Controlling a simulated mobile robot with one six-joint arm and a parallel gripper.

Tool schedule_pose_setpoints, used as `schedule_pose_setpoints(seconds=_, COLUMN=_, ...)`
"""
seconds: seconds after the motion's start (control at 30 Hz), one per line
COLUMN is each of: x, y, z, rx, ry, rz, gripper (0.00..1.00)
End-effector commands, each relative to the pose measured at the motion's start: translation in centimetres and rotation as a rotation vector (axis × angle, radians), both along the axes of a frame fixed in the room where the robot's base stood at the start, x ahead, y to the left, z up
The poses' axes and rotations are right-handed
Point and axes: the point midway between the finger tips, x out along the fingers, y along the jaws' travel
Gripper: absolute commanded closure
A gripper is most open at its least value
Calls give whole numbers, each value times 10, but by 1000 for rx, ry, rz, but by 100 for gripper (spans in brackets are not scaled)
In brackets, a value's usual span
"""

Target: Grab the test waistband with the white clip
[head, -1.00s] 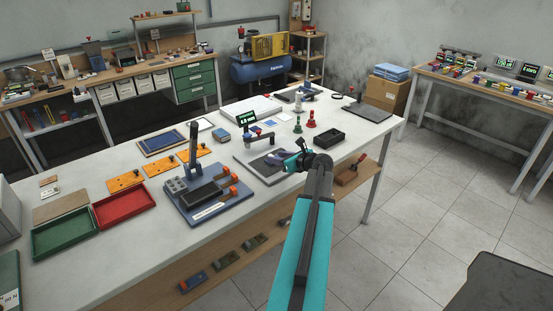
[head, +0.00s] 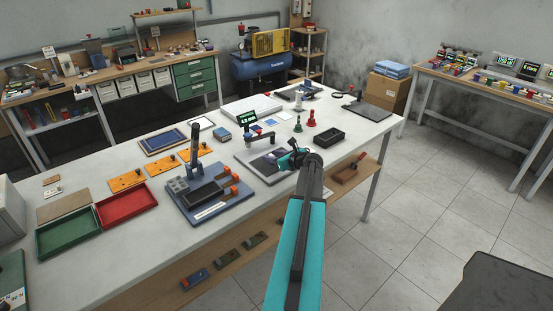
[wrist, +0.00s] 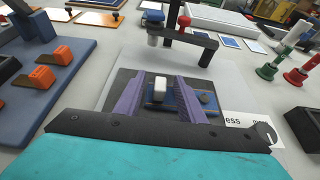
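A small white clip (wrist: 159,86) sits on a dark blue piece (wrist: 182,104), which looks like the test waistband, on a dark plate (wrist: 122,84) in the wrist view. My gripper (wrist: 158,80) is open, with one purple finger left of the clip and one right of it. The clip shows between the fingers, and I cannot tell whether they touch it. In the head view my gripper (head: 284,158) is low over the grey plate (head: 256,158) on the white bench; the waistband cannot be made out there.
A post with an overhanging arm (wrist: 178,36) stands just beyond the plate. A blue fixture with orange clamps (wrist: 40,76) is to the left. Green (wrist: 268,71) and red (wrist: 296,75) pieces and a black tray (head: 328,136) are to the right.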

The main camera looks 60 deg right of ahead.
Motion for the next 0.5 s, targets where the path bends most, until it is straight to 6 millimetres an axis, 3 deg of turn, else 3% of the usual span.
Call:
schedule_pose_setpoints(seconds=0.1, x=0, y=0, z=0, rx=0, ry=0, rz=0, gripper=67)
schedule_pose_setpoints(seconds=0.3, x=0, y=0, z=0, rx=0, ry=0, rz=0, gripper=100)
schedule_pose_setpoints(seconds=0.5, x=-1, y=0, z=0, rx=0, ry=0, rz=-1, gripper=100)
